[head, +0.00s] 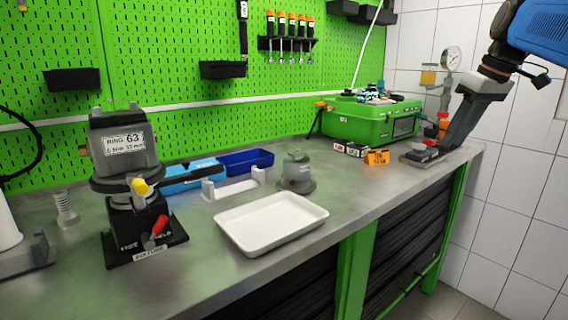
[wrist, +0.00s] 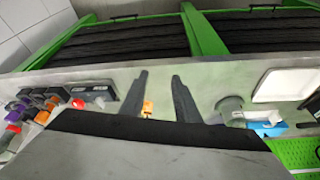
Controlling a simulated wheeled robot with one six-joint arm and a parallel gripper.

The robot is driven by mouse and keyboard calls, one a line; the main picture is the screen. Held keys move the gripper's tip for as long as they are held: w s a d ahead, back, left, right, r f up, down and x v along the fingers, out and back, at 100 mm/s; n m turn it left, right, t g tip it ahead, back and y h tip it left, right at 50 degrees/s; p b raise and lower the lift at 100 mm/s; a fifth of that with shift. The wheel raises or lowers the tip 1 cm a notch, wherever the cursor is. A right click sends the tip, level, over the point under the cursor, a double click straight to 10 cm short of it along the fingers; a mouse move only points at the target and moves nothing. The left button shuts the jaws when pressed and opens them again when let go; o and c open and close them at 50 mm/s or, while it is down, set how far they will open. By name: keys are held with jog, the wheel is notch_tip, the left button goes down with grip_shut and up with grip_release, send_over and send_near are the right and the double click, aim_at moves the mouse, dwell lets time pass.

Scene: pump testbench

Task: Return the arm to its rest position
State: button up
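My arm, with its blue link, reaches in from the upper right of the head view. My gripper (head: 456,132) points down and leftward over the right end of the bench, beside the green case. In the wrist view my gripper (wrist: 160,75) shows two dark fingers spread apart with nothing held between them. An orange tag block (wrist: 148,107) shows beyond the gap between the fingers; it also stands on the bench in the head view (head: 377,157). The exact height of the fingertips above the bench is hard to tell.
The green case (head: 372,120) and pressure gauge (head: 451,58) are near my arm. A white tray (head: 270,222), grey pump part (head: 297,172), blue bin (head: 246,162) and black fixture (head: 146,232) stand farther left. Bench surface right of the tray is mostly clear.

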jog(key=s+a+f+m+h, duration=0.1)
jog(key=s+a+f, duration=0.5)
jog(key=s+f, duration=0.7)
jog(key=s+a+f+m+t, duration=0.1)
jog(key=s+a+f+m, duration=0.2)
jog(key=s+f, duration=0.9)
jog(key=a+f, duration=0.3)
jog(key=f, duration=0.3)
jog(key=shift+s+f+m+h, duration=0.35)
jog(key=shift+s+m+h, duration=0.05)
jog(key=shift+a, duration=0.1)
